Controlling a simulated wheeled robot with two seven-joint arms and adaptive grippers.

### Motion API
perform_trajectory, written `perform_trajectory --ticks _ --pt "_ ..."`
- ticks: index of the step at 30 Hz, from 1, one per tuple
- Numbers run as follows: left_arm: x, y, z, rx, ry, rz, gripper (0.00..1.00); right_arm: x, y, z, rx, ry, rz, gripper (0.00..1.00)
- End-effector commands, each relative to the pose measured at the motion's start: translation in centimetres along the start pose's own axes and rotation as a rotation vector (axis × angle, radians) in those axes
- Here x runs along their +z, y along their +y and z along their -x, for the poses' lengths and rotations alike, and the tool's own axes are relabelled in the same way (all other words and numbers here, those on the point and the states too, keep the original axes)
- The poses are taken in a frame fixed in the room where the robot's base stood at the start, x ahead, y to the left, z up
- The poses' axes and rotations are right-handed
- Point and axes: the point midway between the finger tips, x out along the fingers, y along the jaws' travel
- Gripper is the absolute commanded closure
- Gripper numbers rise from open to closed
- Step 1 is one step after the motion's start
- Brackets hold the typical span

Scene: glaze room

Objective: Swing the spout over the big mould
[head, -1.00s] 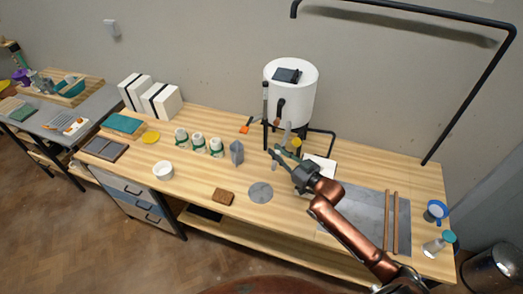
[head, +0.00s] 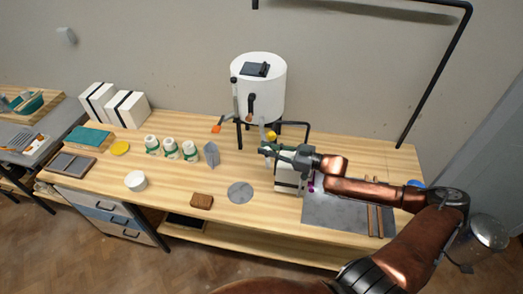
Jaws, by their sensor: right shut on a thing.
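The white tank (head: 258,90) stands on dark legs at the back of the bench, with a yellow knob (head: 271,135) low at its front. My right gripper (head: 272,152) is shut just in front of the knob. A thin dark green piece, seemingly the spout (head: 285,154), lies at its fingers; they hide most of it. A white block with a dark band, which looks like the big mould (head: 288,187), stands on the bench under the gripper and wrist, which partly cover it. I cannot tell whether the spout's end is over it. My left gripper is out of view.
Several small white-and-green pots (head: 171,149) and a grey upright piece (head: 211,154) stand left of the tank. A grey disc (head: 240,192) and a brown block (head: 202,201) lie in front. A grey slab (head: 335,214) with brown rods (head: 375,207) is at right.

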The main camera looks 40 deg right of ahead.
Motion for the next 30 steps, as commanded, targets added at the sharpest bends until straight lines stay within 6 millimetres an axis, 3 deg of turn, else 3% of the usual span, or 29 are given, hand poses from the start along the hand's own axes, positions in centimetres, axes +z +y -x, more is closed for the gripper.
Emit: perform_trajectory --ticks 17,18,25,30 --pt "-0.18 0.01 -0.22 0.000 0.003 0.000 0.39 -0.05 0.20 0.31 -0.013 0.001 0.000 1.00" --pt "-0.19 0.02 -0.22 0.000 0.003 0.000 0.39 -0.06 0.20 0.30 -0.013 0.001 0.000 0.81" --pt "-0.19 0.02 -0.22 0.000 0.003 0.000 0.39 -0.02 0.18 0.30 -0.013 0.000 0.000 0.65" --pt "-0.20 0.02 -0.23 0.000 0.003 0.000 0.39 -0.01 0.16 0.30 -0.013 0.000 0.000 0.65"
